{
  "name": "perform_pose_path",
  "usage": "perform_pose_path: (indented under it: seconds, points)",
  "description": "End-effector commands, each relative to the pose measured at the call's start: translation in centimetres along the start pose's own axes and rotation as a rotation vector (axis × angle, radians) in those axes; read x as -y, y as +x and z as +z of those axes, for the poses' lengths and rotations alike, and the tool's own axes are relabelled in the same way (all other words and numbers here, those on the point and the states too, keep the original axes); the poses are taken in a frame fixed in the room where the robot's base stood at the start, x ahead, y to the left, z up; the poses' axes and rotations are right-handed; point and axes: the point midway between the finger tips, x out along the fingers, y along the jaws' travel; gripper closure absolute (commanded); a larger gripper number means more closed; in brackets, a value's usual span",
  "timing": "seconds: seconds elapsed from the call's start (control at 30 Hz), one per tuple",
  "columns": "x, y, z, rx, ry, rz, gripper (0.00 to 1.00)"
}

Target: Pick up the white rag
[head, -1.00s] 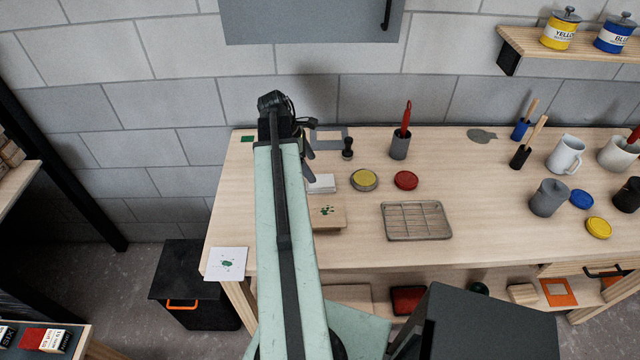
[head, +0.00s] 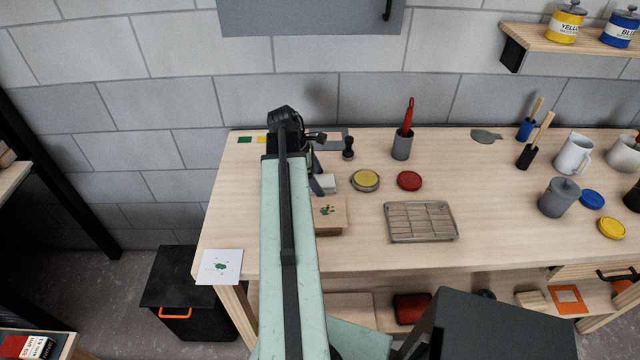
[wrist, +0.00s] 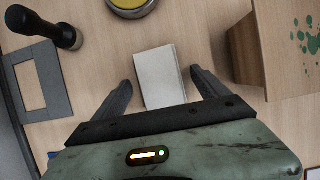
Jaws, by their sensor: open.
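The white rag (wrist: 159,77) is a flat, folded, off-white rectangle on the wooden bench. In the wrist view it lies between the two fingers of my open gripper (wrist: 161,85), with bare wood showing on both sides of it. Its near end is hidden behind the gripper body. In the head view only a small part of the rag (head: 327,182) shows to the right of my arm, and my gripper (head: 314,165) is over it. I cannot tell the height of the fingers above the bench.
A wooden block with green splatters (wrist: 285,45) stands close to the right finger. A grey frame (wrist: 38,85) and a black-knobbed stamp (wrist: 58,30) lie to the left. A yellow tin (wrist: 132,5) is beyond the rag. A wire rack (head: 421,221) and red lid (head: 409,181) sit farther right.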

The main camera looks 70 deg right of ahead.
Motion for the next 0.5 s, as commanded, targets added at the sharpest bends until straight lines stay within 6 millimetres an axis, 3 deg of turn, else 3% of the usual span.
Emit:
perform_pose_path:
  seconds: [0.5]
  points:
    - [0.0,0.4,-0.24,0.0,-0.001,0.0,0.15]
